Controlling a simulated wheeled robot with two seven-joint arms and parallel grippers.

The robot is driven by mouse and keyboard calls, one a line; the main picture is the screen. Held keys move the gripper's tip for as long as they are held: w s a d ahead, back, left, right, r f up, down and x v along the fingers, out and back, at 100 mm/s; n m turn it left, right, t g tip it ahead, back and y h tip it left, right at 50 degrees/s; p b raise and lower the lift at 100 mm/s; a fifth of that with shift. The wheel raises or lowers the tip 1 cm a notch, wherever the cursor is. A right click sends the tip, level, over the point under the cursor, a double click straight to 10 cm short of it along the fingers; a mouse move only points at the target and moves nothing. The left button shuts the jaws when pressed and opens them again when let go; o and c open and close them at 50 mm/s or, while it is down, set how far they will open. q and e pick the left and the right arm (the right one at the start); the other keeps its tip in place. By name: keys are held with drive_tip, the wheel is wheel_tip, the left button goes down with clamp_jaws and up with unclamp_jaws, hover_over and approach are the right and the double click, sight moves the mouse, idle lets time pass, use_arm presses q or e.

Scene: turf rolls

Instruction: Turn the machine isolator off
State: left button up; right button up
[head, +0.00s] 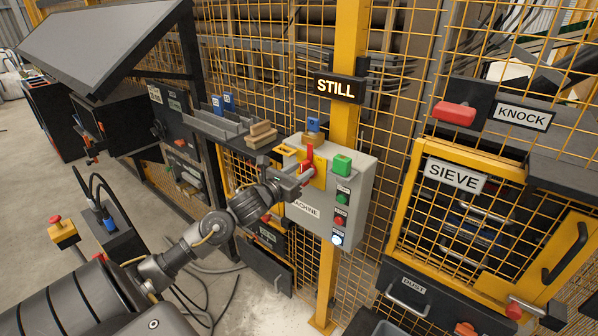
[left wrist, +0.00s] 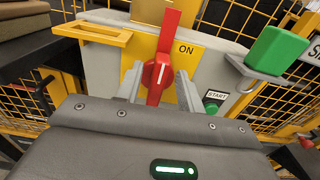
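The isolator is a red rotary handle (head: 308,160) on a yellow plate (left wrist: 190,75), on the front of a grey box (head: 355,190) labelled MACHINE. In the left wrist view the red handle (left wrist: 157,75) stands nearly upright, its top leaning slightly right, with the word ON to its right. My left gripper (head: 300,178) is at the box front. In the left wrist view its fingers (left wrist: 159,88) are apart, one on each side of the handle, with visible gaps. My right gripper is not in view.
A green block (head: 342,163) sits at the box's upper right, above several buttons, including START (left wrist: 213,105). A yellow post (head: 345,120) carries a lit STILL sign (head: 335,87). A yellow-framed SIEVE gate (head: 455,175) is to the right. Yellow mesh fencing stands behind.

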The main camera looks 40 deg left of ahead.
use_arm(q)
clamp_jaws()
drive_tip(key=shift+a+n, duration=0.1)
drive_tip(key=shift+n, duration=0.2)
drive_tip(key=n, duration=0.5)
drive_tip(key=a+f+n+p, duration=0.1)
drive_tip(key=n, duration=0.5)
drive_tip(key=f+n+p, duration=0.1)
drive_tip(key=n, duration=0.5)
drive_tip(key=shift+a, duration=0.4)
drive_tip(key=shift+n+p, duration=0.3)
drive_tip(key=shift+f, duration=0.1)
drive_tip(key=shift+o, duration=0.2)
unclamp_jaws()
